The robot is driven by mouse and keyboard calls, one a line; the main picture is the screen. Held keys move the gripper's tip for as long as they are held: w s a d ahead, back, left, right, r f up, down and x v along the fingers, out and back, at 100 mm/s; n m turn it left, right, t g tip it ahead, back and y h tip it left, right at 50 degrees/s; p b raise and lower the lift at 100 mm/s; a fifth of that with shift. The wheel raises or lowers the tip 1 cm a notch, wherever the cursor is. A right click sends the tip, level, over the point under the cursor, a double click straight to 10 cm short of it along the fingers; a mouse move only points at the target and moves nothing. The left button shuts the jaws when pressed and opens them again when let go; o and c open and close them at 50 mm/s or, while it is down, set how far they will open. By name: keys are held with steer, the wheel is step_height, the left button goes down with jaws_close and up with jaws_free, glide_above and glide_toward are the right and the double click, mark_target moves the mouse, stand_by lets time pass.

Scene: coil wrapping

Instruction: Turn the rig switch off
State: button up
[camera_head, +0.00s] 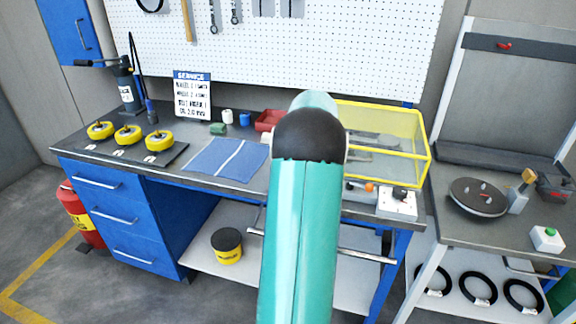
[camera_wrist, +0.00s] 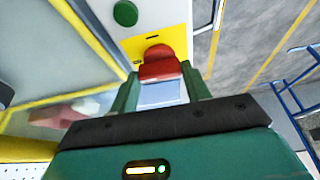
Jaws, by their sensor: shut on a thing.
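The rig switch shows in the wrist view as a red handle (camera_wrist: 158,62) on a yellow plate (camera_wrist: 133,48). The plate is on a white housing with a round green button (camera_wrist: 125,13) beside it. My gripper (camera_wrist: 160,82) has its two green fingers on either side of the red handle, and it is shut on the handle. The fingers cover part of the handle's sides. In the head view my teal arm fills the middle and hides the gripper. A white box (camera_head: 397,207) with a dark top part stands at the bench's right front; I cannot tell its markings.
A yellow-framed clear case (camera_head: 430,160) stands behind the white box. Yellow rolls (camera_head: 158,141), a blue cloth (camera_head: 215,155) and a red bin (camera_head: 268,120) are on the bench to the left. A second table (camera_head: 470,232) with a round turntable (camera_head: 478,197) stands at right.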

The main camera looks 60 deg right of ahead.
steer(key=shift+o, duration=0.2)
steer(key=shift+n, duration=0.3)
steer(key=shift+c, duration=0.2)
steer(key=o, duration=1)
steer(key=v, duration=1.3)
steer(key=shift+d+r, duration=0.15)
steer(key=shift+r, duration=0.25)
steer(key=shift+s, duration=0.1)
